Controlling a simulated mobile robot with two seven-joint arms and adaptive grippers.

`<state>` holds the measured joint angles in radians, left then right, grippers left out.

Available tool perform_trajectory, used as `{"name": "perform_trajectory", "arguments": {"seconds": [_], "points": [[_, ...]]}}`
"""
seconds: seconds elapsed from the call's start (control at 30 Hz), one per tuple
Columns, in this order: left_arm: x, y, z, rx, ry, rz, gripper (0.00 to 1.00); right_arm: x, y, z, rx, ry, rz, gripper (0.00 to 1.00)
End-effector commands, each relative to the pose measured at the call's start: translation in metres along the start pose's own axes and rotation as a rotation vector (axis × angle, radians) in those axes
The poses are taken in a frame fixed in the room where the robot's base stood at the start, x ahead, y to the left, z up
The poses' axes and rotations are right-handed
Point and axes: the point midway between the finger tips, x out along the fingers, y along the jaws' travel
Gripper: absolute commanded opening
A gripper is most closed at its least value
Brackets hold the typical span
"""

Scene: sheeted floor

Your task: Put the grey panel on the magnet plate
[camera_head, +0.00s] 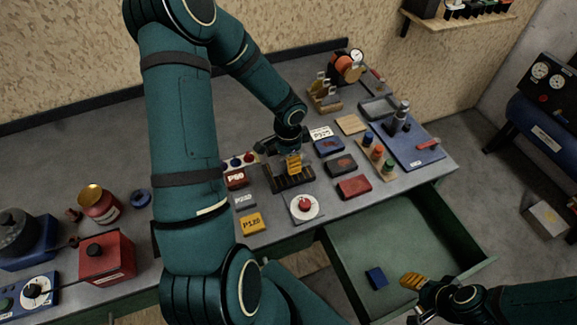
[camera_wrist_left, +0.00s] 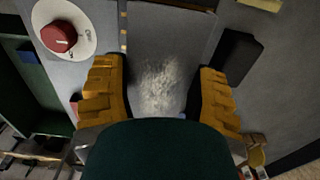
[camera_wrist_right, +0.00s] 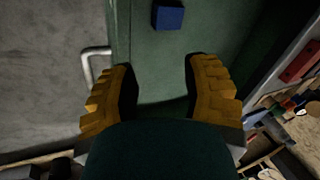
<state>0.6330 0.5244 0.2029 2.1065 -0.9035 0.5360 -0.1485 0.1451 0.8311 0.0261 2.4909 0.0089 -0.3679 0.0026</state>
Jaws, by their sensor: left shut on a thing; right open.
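My left gripper (camera_head: 293,163) is low over the bench, at a dark ridged block (camera_head: 290,180). In the left wrist view its yellow fingers (camera_wrist_left: 160,95) stand on either side of a grey flat surface with a pale shiny patch, which I take for the grey panel (camera_wrist_left: 165,65). The gripper is shut on it; the contact is partly hidden. Beside it is a red knob on a white disc (camera_head: 305,206), also in the left wrist view (camera_wrist_left: 60,37). I cannot tell which piece is the magnet plate. My right gripper (camera_head: 416,295) is open and empty by the open drawer.
The green drawer (camera_head: 400,235) holds a small blue block (camera_head: 376,278). Several small boxes lie around the left gripper, among them a yellow one (camera_head: 253,223) and a red one (camera_head: 354,187). A blue mat (camera_head: 420,150) with tools is at right. The rear left bench is clear.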

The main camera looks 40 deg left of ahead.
Motion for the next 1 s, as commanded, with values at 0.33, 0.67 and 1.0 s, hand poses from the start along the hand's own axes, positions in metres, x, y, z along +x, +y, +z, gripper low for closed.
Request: {"name": "perform_trajectory", "arguments": {"seconds": [0.33,0.67,1.0], "points": [[0.036,0.001,0.000,0.002,0.000,0.001,0.18,0.007,0.002,0.001,0.000,0.000,0.001,0.47],[0.039,0.000,0.000,0.001,0.000,0.000,0.18,0.010,0.003,0.001,0.000,0.000,0.002,0.47],[0.037,0.000,0.000,0.001,0.000,0.001,0.89,0.009,0.003,0.001,0.000,0.000,0.002,0.47]]}}
